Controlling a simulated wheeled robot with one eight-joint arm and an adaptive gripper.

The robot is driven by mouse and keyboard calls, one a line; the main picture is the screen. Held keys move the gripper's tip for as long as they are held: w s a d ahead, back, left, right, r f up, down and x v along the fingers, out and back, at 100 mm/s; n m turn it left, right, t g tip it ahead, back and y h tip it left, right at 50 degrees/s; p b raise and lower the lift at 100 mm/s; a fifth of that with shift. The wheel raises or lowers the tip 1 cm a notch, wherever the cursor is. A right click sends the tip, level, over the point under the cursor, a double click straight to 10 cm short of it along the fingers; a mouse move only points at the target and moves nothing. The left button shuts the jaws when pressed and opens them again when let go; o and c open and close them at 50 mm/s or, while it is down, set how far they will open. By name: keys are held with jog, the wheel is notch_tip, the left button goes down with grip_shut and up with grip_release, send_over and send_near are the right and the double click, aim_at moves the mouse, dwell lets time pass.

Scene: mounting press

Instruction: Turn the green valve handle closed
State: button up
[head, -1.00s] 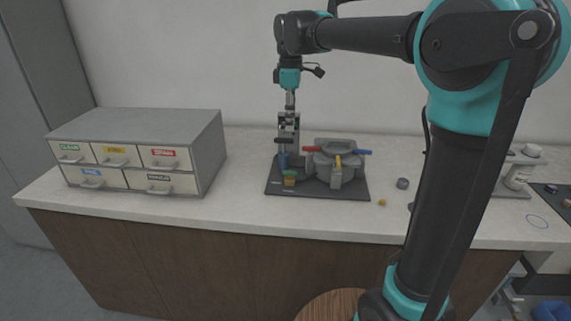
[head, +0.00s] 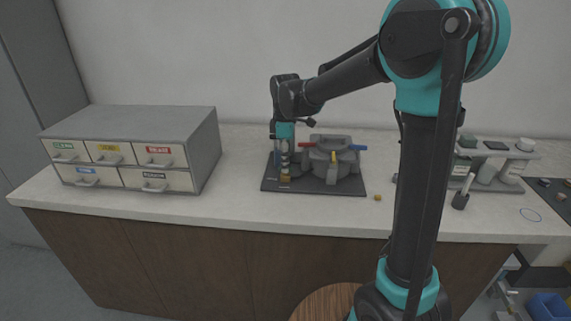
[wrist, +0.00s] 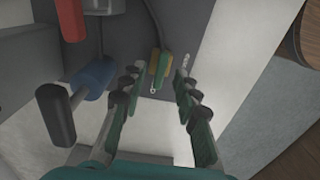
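The green valve handle (wrist: 164,64) shows in the wrist view, just beyond and between my fingertips, beside its brass valve body (wrist: 153,70). My gripper (wrist: 158,74) is open, with a finger on each side of the handle and visible gaps to both. In the head view my gripper (head: 285,160) points down over the front left of the dark base plate (head: 315,190). The brass valve body (head: 285,179) shows just below it there. My gripper hides the green handle in the head view.
A blue part (wrist: 92,76) with a black knob (wrist: 55,115) is left of my fingers. A drawer cabinet (head: 130,150) stands left.

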jog(key=shift+f, duration=0.5)
grip_shut()
